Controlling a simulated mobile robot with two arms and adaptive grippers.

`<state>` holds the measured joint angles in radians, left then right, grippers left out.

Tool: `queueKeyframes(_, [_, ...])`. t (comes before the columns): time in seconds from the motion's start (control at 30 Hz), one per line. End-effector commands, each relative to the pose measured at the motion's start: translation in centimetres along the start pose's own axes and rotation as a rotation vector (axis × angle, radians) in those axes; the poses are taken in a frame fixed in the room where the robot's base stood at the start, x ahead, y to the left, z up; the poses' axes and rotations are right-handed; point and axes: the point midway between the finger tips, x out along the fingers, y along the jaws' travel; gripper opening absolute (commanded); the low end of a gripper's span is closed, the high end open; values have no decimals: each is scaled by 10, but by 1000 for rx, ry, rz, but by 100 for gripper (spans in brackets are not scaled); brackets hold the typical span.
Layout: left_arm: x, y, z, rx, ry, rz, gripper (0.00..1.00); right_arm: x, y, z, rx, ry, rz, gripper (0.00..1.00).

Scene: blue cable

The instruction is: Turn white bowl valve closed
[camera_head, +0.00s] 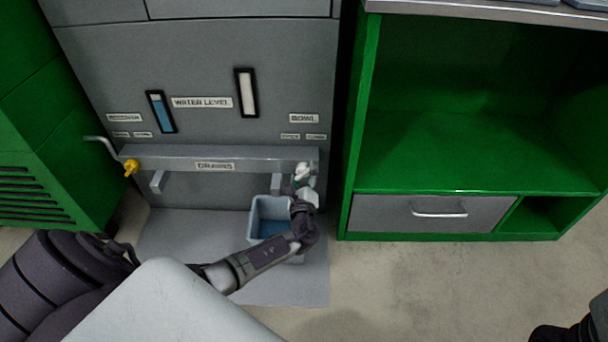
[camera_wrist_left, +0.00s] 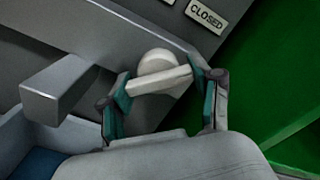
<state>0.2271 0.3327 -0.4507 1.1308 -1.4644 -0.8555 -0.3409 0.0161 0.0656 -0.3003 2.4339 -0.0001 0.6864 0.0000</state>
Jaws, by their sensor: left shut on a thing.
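The white bowl valve (camera_head: 303,169) sits at the right end of the grey drains bar (camera_head: 225,165). In the left wrist view the valve (camera_wrist_left: 158,78) shows a round hub and a flat handle that slants slightly up to the right. My left gripper (camera_head: 304,180) is at the valve. In the left wrist view its teal-padded fingers (camera_wrist_left: 160,95) stand at both ends of the handle, shut on it. A "CLOSED" label (camera_wrist_left: 206,15) is above the valve. My right gripper is not in view; only a dark part of mine shows at the lower right.
A blue-grey bin (camera_head: 256,212) with blue liquid stands under the bar, beside my left wrist. A yellow valve (camera_head: 131,168) is at the bar's left end. A green cabinet (camera_head: 352,140) with a grey drawer (camera_head: 400,217) stands close on the right.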

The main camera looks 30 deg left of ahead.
Motion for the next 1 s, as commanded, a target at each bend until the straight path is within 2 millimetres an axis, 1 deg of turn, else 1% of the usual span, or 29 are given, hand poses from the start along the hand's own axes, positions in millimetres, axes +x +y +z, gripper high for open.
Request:
queueKeyframes(0.07, [-1,0,-2,4,6,-1,29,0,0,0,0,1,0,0])
queueKeyframes(0.1, [-1,0,-2,4,6,-1,69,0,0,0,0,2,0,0])
queueKeyframes(0.23, [-1,0,-2,3,4,-1,90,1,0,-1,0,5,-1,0])
queueKeyframes(0.53, [-1,0,-1,1,2,0,90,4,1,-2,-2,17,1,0])
queueKeyframes(0.67, [-9,1,-1,1,4,0,90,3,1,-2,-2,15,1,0])
queueKeyframes(0.77, [-24,1,-2,-1,4,1,90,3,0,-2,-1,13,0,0])
queueKeyframes(1.0, [-77,1,-2,0,5,1,90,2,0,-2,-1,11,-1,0])
